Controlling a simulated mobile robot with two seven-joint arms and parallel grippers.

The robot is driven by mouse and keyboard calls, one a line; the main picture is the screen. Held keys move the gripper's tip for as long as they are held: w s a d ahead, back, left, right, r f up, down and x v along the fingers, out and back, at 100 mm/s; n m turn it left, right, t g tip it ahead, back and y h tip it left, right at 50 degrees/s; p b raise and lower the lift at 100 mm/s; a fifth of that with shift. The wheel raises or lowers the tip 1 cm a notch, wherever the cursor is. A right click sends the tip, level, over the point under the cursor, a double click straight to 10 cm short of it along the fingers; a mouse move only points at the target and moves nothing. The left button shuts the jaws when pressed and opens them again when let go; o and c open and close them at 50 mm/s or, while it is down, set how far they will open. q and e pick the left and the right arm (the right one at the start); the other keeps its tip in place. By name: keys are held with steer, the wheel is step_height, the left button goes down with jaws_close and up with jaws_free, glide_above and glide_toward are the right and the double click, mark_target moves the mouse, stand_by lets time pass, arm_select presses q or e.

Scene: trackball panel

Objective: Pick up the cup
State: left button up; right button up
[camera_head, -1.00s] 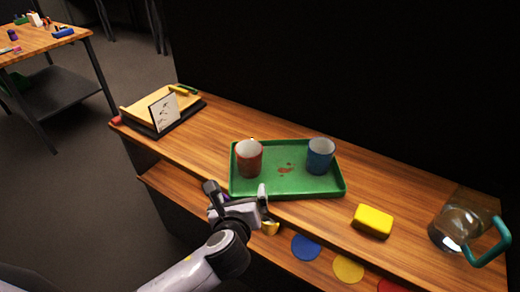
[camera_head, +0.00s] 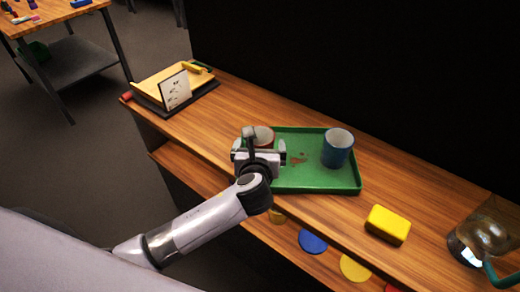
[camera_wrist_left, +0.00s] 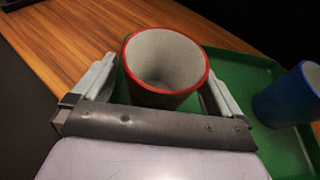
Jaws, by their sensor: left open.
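A red cup (camera_head: 264,135) with a pale inside stands upright on the left part of a green tray (camera_head: 318,188), mostly hidden behind my left gripper in the head view. In the left wrist view the red cup (camera_wrist_left: 165,67) lies between the two open fingers of my left gripper (camera_wrist_left: 160,85). I cannot tell whether either finger touches it. A blue cup (camera_head: 338,148) stands upright on the right part of the tray; it also shows at the right edge of the left wrist view (camera_wrist_left: 290,95). My left gripper (camera_head: 258,148) is open at the red cup. My right gripper is not in view.
A yellow block (camera_head: 388,225) lies right of the tray on the wooden shelf. A glass jug (camera_head: 480,235) with a teal handle stands at the far right.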

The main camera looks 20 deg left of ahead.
arm_select(q)
steer(key=shift+w+a+f, duration=0.1)
steer(key=shift+w+f, duration=0.05)
steer(key=shift+w, duration=0.25)
steer(key=c, duration=1.1)
